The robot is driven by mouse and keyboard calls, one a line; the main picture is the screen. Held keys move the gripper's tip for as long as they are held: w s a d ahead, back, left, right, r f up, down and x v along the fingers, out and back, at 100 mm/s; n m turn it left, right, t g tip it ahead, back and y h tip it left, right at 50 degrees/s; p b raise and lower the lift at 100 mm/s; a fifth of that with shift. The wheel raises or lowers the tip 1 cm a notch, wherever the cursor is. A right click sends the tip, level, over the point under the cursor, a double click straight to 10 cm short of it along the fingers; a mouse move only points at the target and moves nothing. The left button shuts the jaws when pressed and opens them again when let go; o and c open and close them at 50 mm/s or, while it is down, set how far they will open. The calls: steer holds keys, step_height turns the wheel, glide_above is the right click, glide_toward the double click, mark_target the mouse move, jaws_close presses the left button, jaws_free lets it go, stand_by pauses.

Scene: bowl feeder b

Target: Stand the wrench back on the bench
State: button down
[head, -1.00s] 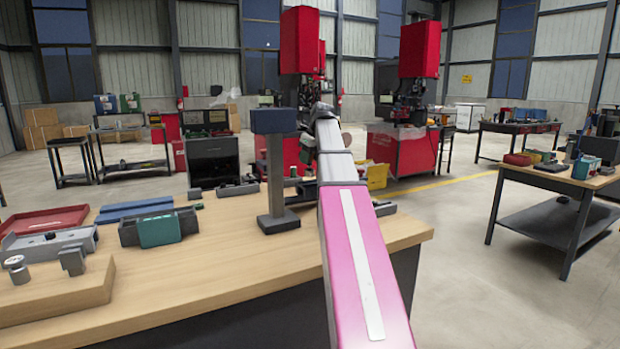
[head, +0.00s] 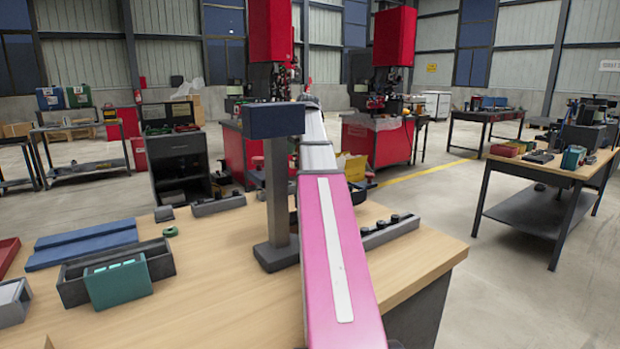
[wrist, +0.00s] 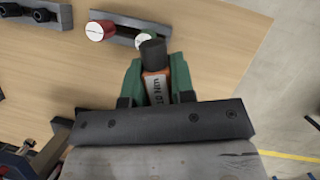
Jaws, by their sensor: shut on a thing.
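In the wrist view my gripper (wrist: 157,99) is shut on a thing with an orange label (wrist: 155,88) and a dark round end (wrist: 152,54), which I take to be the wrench. Green parts flank it, and I cannot tell whether they belong to it or to the jaws. The held thing points away from the wrist camera, over the wooden bench (head: 220,305). Whether its far end touches the bench is not clear. In the head view my pink arm and a dark T-shaped stand (head: 276,190) hide the gripper and the wrench.
A grey rail (head: 390,231) with dark pegs lies right of my arm. In the wrist view a rail carries a red-and-white round piece (wrist: 98,31). A dark tray (head: 75,288) with a teal block (head: 118,281) lies left. Bare wood lies between tray and stand.

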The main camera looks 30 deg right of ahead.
steer(key=shift+w+d+f, duration=0.5)
steer(key=shift+d+f, duration=1.15)
steer(key=shift+f, duration=0.05)
steer(key=shift+w+d+f, duration=0.5)
steer(key=shift+d+f, duration=1.1)
steer(key=shift+f, duration=0.1)
steer(key=shift+w+d+f, duration=0.5)
steer(key=shift+d+f, duration=1.15)
steer(key=shift+f, duration=0.05)
steer(key=shift+f, duration=0.15)
steer(key=c, duration=1)
jaws_free()
steer(key=shift+o, duration=0.2)
steer(key=v, duration=1.2)
steer(key=shift+d, duration=0.1)
